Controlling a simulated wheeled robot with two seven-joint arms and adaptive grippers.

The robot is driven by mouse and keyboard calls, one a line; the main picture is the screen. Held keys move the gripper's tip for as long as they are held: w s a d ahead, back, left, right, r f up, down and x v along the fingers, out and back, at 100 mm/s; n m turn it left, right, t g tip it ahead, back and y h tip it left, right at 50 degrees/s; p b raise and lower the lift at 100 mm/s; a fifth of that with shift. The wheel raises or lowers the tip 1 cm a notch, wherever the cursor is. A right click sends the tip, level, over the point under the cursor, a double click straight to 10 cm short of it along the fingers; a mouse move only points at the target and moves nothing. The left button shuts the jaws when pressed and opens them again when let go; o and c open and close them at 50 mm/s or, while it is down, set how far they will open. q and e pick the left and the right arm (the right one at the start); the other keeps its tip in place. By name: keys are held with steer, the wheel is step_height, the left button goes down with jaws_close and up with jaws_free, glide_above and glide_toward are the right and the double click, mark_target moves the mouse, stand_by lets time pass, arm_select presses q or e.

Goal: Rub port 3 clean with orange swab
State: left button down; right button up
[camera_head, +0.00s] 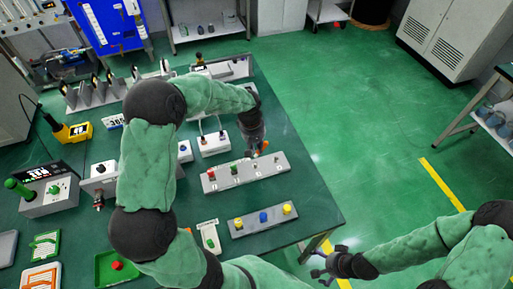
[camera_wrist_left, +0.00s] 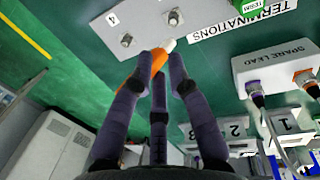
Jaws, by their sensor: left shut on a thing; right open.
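The grey port panel (camera_head: 246,173) lies on the green table, with a red and a green cap toward its left and bare metal ports toward its right. My left gripper (camera_head: 259,149) is shut on the orange swab (camera_head: 265,146), just above the panel's far edge. In the left wrist view the orange swab (camera_wrist_left: 156,62) sits between the fingers, its white tip (camera_wrist_left: 169,46) near the panel's edge. A "4" label and two ports show there; contact of tip and port cannot be told. My right gripper (camera_head: 325,267) is open and empty, off the table's front right corner.
A grey strip (camera_head: 263,220) with yellow and blue knobs lies nearer than the panel. The white spare lead box (camera_head: 213,143) stands behind-left of it, also in the left wrist view (camera_wrist_left: 277,72). Several devices crowd the table's left. Green floor is clear to the right.

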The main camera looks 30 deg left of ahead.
arm_select(q)
steer(key=shift+r, duration=0.5)
steer(key=shift+r+p, duration=1.2)
steer(key=shift+r, duration=0.3)
